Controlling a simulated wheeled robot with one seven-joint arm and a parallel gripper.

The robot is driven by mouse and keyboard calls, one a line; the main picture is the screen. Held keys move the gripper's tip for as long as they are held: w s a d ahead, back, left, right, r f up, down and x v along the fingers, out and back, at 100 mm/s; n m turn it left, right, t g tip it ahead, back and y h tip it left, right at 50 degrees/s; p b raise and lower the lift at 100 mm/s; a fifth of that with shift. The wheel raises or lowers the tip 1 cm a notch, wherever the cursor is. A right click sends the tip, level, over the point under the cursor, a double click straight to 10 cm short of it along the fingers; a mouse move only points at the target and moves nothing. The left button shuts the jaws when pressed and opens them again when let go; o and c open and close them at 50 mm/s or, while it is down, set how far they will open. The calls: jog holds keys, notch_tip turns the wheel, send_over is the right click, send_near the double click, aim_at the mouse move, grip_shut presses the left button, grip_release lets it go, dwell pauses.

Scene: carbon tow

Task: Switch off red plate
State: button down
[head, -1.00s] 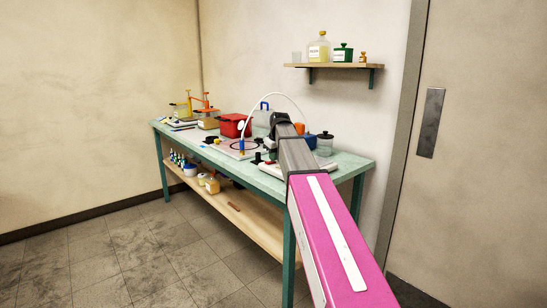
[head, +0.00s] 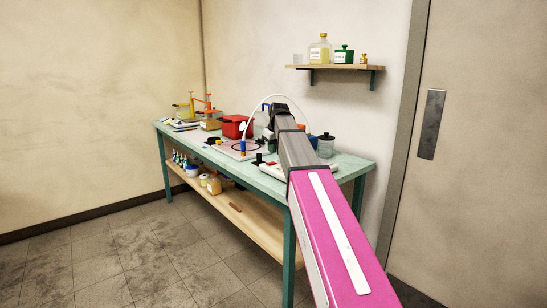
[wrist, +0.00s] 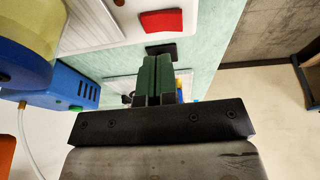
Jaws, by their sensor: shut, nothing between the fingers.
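In the wrist view, a small red rounded plate (wrist: 161,20) sits on a white panel (wrist: 112,30) near the top. A black rectangular piece (wrist: 162,50) lies just below it, at the panel's edge. My gripper (wrist: 157,60) has its green fingers closed together with nothing between them. The fingertips show just below the black piece, and I cannot tell if they touch it. In the head view, a white device with a black knob (head: 258,158) and a small red part stands near the bench's front edge. My arm partly hides it, and my fingers are hidden there.
A blue device (wrist: 75,92) with a green light is left of my gripper in the wrist view. The green bench (head: 348,165) also holds a red box (head: 235,126), a dark-lidded jar (head: 326,146) and a white arched tube. A wall shelf (head: 335,67) is above.

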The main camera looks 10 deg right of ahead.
jog(key=w+d+v, duration=0.1)
jog(key=d+v, duration=0.1)
jog(key=v, duration=0.7)
jog(key=shift+r, duration=0.25)
jog(key=shift+s, duration=0.1)
